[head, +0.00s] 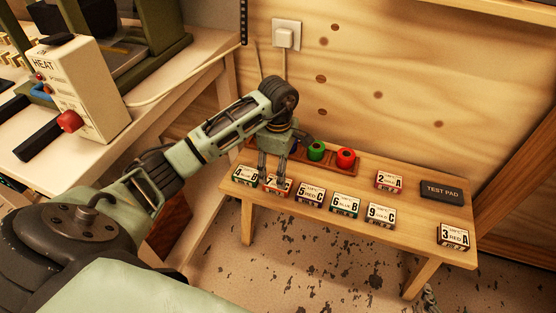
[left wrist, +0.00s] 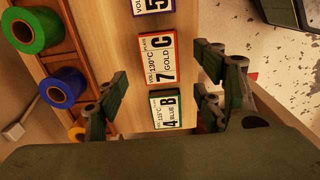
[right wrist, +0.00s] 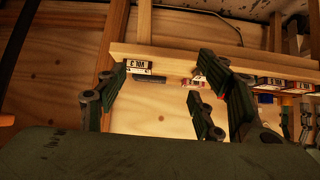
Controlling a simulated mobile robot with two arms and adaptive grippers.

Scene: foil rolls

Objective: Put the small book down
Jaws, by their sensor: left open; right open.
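Several small books with label faces lie on the wooden bench (head: 330,225). The book marked 7 (head: 278,184) is right by my left gripper (head: 273,176), which is open and points down. The book marked 4 (head: 246,176) lies just left of it. In the left wrist view, the 7 C gold book (left wrist: 157,61) and the 4 B blue book (left wrist: 166,108) show between the open fingers, apparently lying on the bench. I cannot tell whether a finger touches either. My right gripper (right wrist: 155,88) is open and empty in the right wrist view.
Books marked 5 (head: 309,193), 6 (head: 345,203) and 9 (head: 380,215) continue the front row. Books 2 (head: 389,181) and 3 (head: 453,235) stand apart. A dark test pad (head: 443,191) is at the right. A rack holds green (head: 316,151) and red (head: 346,158) rolls behind.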

